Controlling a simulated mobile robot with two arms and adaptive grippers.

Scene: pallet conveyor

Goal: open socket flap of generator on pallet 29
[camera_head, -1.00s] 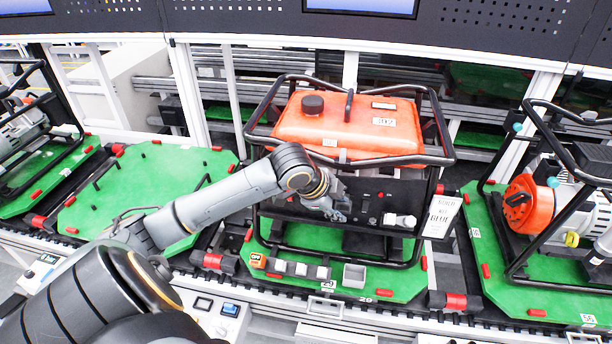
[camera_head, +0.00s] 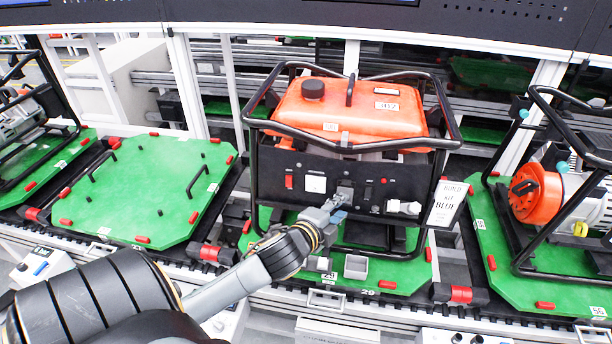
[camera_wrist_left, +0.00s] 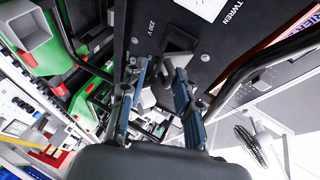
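The generator with the orange tank (camera_head: 350,108) and black tube frame stands on the green pallet (camera_head: 400,275) labelled 29. Its black front panel (camera_head: 290,195) carries switches, a white plug-like part and dark fittings. My left gripper (camera_head: 341,196) is at the middle of this panel and hides part of it. In the left wrist view, the left gripper (camera_wrist_left: 160,80) has its two blue-padded fingers apart, with nothing clearly held. A dark socket flap (camera_wrist_left: 178,42) beside a "230 V" mark lies just beyond the fingertips; I cannot tell whether they touch. My right gripper is out of view.
A paper sheet (camera_head: 446,203) hangs at the frame's right side. A grey open box (camera_head: 356,267) and small blocks sit on the pallet's front edge. An empty green pallet (camera_head: 145,190) lies to the left; another generator (camera_head: 530,195) stands to the right.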

